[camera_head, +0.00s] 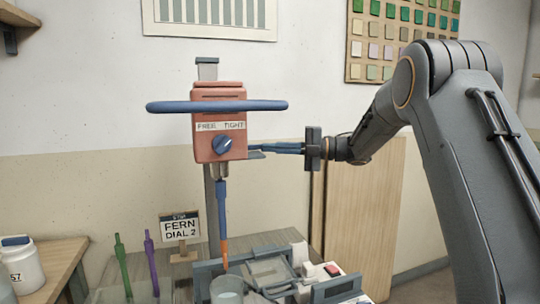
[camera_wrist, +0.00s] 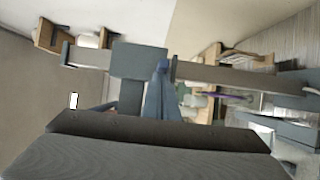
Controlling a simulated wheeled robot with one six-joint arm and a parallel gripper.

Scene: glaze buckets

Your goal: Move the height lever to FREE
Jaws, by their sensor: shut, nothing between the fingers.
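The height lever (camera_head: 222,145) is a blue knob on the front of the red mixer head (camera_head: 205,120), under a white label (camera_head: 220,126) reading FREE at left and TIGHT at right. Its pale mark points up and right, towards TIGHT. My gripper (camera_head: 256,148) comes in from the right, its blue fingers shut and empty, tips close beside the head's right side. I cannot tell whether they touch it. In the wrist view my shut fingers (camera_wrist: 162,68) point ahead at a grey block (camera_wrist: 138,62); the knob is not recognisable there.
A long blue bar (camera_head: 217,106) crosses the head above the label. A blue shaft (camera_head: 222,205) hangs below it over a bucket (camera_head: 227,290). A sign (camera_head: 180,228) reads FERN DIAL 2.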

